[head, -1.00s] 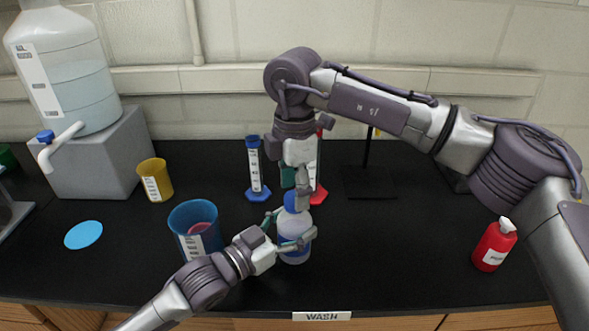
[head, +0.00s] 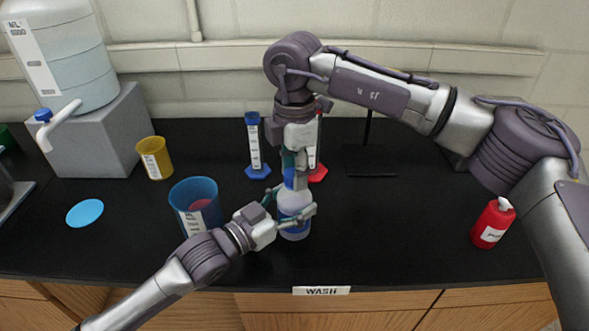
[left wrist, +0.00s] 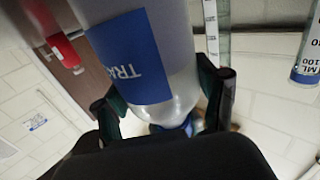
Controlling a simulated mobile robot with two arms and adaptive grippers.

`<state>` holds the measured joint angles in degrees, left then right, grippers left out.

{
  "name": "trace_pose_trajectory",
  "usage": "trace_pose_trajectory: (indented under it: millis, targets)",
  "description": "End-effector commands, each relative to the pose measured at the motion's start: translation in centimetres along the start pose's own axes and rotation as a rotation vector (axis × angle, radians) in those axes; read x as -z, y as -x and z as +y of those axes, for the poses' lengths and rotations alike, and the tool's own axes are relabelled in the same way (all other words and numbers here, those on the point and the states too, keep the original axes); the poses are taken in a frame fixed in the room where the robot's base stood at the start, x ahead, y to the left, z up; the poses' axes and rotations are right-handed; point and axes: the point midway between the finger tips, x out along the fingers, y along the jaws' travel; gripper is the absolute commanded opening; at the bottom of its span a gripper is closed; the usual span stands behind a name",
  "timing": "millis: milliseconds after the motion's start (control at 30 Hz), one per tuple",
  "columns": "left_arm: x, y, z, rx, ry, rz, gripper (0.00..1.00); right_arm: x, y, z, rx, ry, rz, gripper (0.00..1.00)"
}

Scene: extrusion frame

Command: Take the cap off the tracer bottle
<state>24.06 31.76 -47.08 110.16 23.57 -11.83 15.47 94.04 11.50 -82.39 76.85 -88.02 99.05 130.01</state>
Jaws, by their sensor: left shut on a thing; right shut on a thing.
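The tracer bottle (head: 294,222) stands upright near the middle of the bench. It is pale and translucent with a blue label, part of which reads "TRA" in the left wrist view (left wrist: 127,62). My left gripper (head: 293,205) is shut around the bottle's upper body, one finger on each side. The blue cap (head: 290,179) is at the bottle's top. My right gripper (head: 294,168) comes down from above and is shut on the cap. Whether the cap is loose cannot be told; the fingers partly hide it.
A blue beaker (head: 194,197) stands close left of the bottle, near my left wrist. Blue (head: 254,140) and red (head: 317,173) based cylinders stand behind. A red bottle (head: 492,225) is at the right. The black bench (head: 400,230) is clear right of the tracer bottle.

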Motion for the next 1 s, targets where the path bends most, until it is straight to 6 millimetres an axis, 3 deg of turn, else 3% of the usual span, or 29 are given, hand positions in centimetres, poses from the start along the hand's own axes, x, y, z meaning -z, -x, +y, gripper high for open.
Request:
trace_pose_trajectory:
  millis: [167,1000]
  targets:
    - [-0.22,0.03,0.02,0.0,0.0,-0.005,0.0,-0.01,0.03,0.03,-0.001,0.351,-0.001,0.0]
    - [-0.25,0.03,0.04,0.0,0.0,-0.005,0.0,0.04,0.17,0.0,0.0,2.57,-0.003,0.0]
